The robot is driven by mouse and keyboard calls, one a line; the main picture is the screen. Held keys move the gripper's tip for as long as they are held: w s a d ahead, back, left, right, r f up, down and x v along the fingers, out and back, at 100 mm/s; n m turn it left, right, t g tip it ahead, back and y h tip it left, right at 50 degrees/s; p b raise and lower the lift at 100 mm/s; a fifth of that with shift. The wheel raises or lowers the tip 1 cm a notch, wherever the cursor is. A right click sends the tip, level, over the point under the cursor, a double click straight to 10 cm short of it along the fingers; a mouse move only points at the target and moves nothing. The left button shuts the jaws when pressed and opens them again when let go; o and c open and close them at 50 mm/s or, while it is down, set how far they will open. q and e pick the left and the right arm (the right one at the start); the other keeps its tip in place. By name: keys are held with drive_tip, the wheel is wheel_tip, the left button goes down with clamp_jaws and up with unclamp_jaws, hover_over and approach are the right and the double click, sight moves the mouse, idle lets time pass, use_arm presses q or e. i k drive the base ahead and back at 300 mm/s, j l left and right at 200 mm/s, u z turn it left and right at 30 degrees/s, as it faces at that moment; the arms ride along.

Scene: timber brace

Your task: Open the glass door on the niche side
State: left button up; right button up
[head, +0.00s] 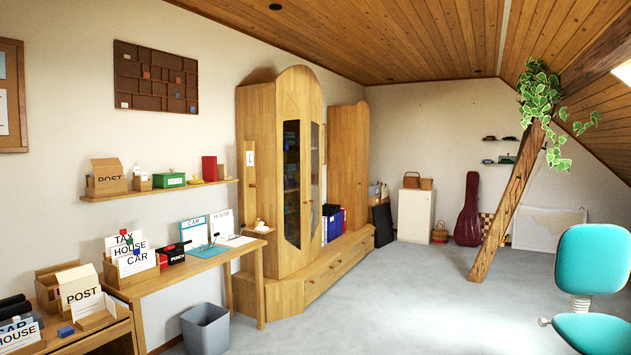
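The tall oak cabinet (262,150) with an arched top stands against the left wall, in the middle distance. It has two narrow glass doors on its front. The left glass door (291,185) and the right glass door (315,160) both look shut. The right one is beside an open recess with blue and red binders (333,222), between this cabinet and a lower wooden cupboard (348,155). Neither of my grippers is in view.
A low drawer base (335,265) runs under the cabinet. A desk (190,264) with letter holders and a grey bin (205,328) stand at left front. A teal chair (592,262) is at right, a slanted timber brace (508,205) farther back. The grey floor between is clear.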

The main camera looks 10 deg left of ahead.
sight(314, 95)
drive_tip(key=i+u, duration=0.15)
drive_tip(key=i, duration=6.75)
drive_tip(key=j+u, duration=0.05)
